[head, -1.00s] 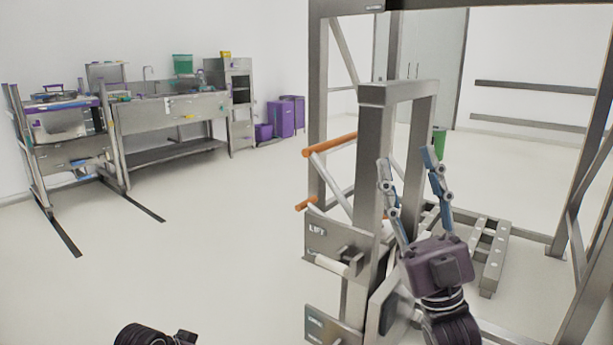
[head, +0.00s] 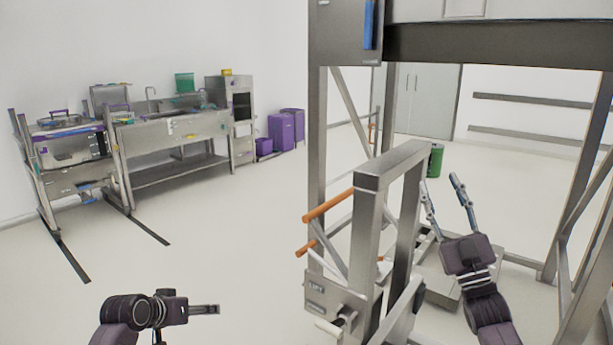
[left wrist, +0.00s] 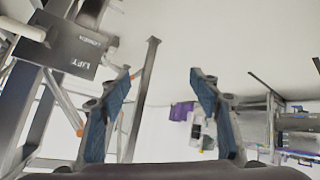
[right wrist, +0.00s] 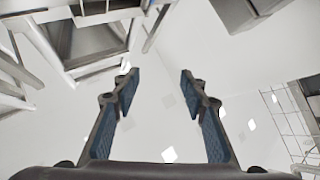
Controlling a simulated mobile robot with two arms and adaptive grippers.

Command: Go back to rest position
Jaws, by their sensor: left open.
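My right gripper (head: 440,182) is open and empty to the right of the lift's steel post, with its fingers pointing up and away. Its spread blue-padded fingers also show in the right wrist view (right wrist: 160,78), with nothing between them. My left gripper (head: 207,310) is at the bottom left of the head view, pointing right, over open floor. In the left wrist view its fingers (left wrist: 160,76) are wide apart and empty. The lift (head: 375,235) has orange-ended handles and a plate marked LIFT, which also shows in the left wrist view (left wrist: 75,55). Neither gripper touches it.
A tall steel frame (head: 318,150) surrounds the lift, with a beam across the top. A steel sink bench (head: 175,130) and a cart (head: 70,155) stand at the back left. Purple bins (head: 281,133) and a green bin (head: 436,160) stand farther back. The left floor is mostly clear.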

